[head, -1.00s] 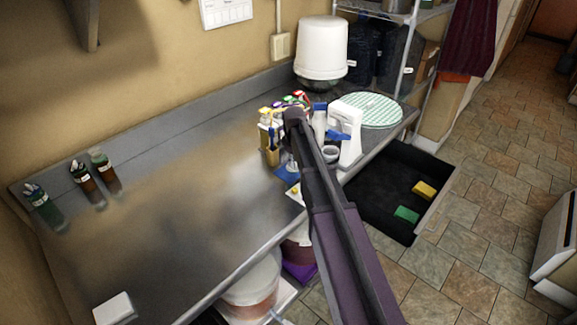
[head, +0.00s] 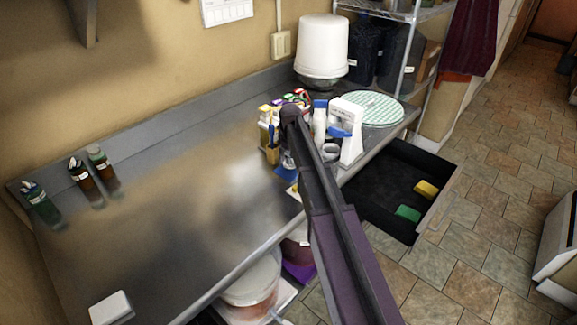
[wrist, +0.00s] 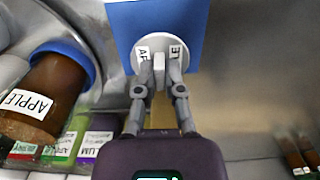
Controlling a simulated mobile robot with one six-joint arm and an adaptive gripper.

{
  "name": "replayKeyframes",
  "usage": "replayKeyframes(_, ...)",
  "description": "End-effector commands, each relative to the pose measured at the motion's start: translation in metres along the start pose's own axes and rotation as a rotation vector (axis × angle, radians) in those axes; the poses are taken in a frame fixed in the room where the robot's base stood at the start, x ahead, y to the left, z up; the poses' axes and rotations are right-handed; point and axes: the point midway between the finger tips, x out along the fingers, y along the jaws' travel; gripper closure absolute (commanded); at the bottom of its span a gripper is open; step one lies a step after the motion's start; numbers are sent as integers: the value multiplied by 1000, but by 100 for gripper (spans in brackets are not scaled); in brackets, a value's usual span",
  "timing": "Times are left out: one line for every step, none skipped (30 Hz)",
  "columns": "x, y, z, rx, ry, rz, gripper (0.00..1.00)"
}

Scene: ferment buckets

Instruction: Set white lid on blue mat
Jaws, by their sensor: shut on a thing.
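The white lid (wrist: 151,44) shows in the wrist view as a round disc with a raised white grip and a black-lettered label partly hidden by the fingers. My gripper (wrist: 160,64) is shut on the lid's grip. I cannot tell whether the lid touches the mat. In the head view a corner of the blue mat (head: 284,172) shows beside my arm, which hides most of the lid and gripper.
Several small bottles (head: 266,128) and a white device (head: 347,130) crowd around my arm.

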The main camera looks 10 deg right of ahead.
Motion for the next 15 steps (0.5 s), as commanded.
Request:
replayKeyframes(9,0,0,0,0,0,100)
replayKeyframes(11,0,0,0,0,0,100)
replayKeyframes(14,0,0,0,0,0,100)
replayKeyframes(15,0,0,0,0,0,100)
replayKeyframes(16,0,0,0,0,0,100)
replayKeyframes(18,0,0,0,0,0,100)
replayKeyframes(18,0,0,0,0,0,100)
replayKeyframes(19,0,0,0,0,0,100)
replayKeyframes(19,0,0,0,0,0,100)
replayKeyframes(19,0,0,0,0,0,100)
replayKeyframes(19,0,0,0,0,0,100)
replayKeyframes(19,0,0,0,0,0,100)
replayKeyframes(18,0,0,0,0,0,100)
replayKeyframes(18,0,0,0,0,0,100)
replayKeyframes(18,0,0,1,0,0,100)
